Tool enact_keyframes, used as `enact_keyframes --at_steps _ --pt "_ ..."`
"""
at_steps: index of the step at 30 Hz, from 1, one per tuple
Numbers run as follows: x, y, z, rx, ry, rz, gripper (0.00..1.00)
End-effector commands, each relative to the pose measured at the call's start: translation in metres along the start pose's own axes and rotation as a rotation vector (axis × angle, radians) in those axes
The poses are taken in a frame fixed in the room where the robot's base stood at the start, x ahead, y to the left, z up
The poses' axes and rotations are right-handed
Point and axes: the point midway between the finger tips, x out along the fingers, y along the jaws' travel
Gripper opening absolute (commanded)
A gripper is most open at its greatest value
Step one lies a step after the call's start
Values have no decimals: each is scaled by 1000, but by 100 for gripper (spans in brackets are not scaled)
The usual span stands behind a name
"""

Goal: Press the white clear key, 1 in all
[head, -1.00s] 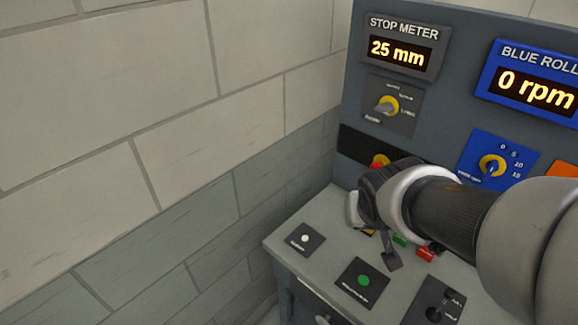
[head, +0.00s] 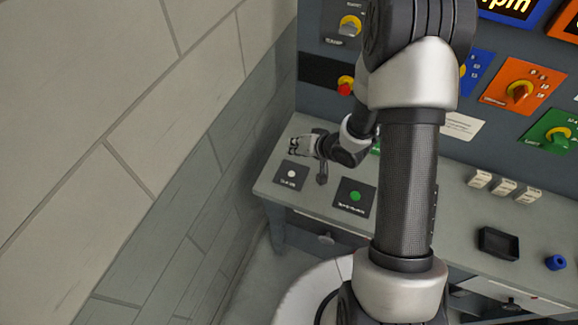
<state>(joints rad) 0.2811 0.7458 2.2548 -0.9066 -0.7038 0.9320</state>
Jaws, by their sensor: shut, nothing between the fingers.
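The white clear key (head: 291,173) is a small round white button on a dark square plate at the left end of the grey console desk. The plate's label is too small to read surely. My gripper (head: 294,146) is shut and empty. It shows just above and behind the key in the picture, apart from it, with its fingers pointing left. My arm crosses the middle of the view and hides part of the panel and desk.
A green button (head: 355,196) sits on a dark plate right of the white key. A red knob (head: 344,89) is on the panel behind. White blocks (head: 503,187), a black tray (head: 498,243) and a blue ring (head: 556,262) are on the right. A block wall (head: 130,120) stands close on the left.

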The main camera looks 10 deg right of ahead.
Motion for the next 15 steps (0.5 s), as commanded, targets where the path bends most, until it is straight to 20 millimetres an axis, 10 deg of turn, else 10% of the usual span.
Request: enact_keyframes --at_steps 15 --pt "4 2 4 5 -1 -6 0"
